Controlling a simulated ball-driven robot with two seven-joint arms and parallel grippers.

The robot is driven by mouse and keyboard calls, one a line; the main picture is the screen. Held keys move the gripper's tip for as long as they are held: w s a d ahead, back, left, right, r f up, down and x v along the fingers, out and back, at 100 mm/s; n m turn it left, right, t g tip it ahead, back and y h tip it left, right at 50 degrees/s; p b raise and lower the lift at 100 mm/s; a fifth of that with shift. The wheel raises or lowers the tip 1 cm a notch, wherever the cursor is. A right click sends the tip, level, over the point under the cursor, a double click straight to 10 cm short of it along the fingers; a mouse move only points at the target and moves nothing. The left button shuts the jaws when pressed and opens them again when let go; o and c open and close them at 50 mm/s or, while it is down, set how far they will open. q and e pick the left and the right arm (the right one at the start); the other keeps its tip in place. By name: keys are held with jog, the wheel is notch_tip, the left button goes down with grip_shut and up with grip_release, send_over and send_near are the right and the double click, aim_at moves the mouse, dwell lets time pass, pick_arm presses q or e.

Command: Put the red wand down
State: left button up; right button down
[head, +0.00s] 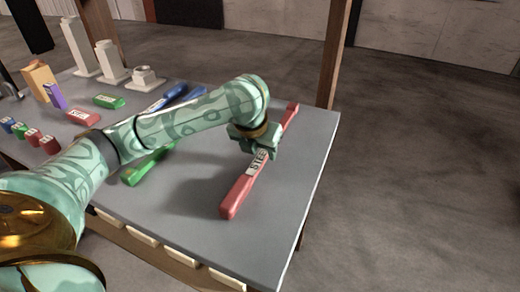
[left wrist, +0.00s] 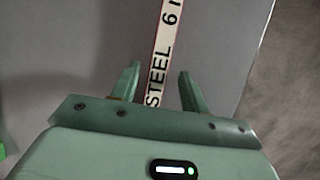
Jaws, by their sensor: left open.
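The red wand (head: 236,194) lies flat on the grey table near its right edge, slanting from lower left to upper right. It carries a white label with black letters. My left gripper (head: 258,153) is over the middle of the wand, pointing down. In the left wrist view the label of the wand (left wrist: 163,50) reads "STEEL 6" and runs up between the two fingers of my left gripper (left wrist: 158,82). The fingers are apart, with a gap on each side of the wand. My right gripper is in neither view.
The grey table (head: 185,225) has a green wand (head: 142,171) and a blue wand (head: 168,97) left of the red one. Small colored blocks, a red block (head: 83,117), a green block (head: 108,101) and white pedestals (head: 113,70) stand farther left. A wooden post (head: 335,55) rises at the back right corner.

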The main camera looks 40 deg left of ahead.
pick_arm(q)
jog(key=a+p+v, duration=0.1)
jog(key=p+v, duration=0.5)
jog(key=v, duration=0.4)
jog(key=shift+s+d+r, duration=0.25)
jog(key=shift+d+r, duration=0.05)
jog(key=shift+d, duration=0.2)
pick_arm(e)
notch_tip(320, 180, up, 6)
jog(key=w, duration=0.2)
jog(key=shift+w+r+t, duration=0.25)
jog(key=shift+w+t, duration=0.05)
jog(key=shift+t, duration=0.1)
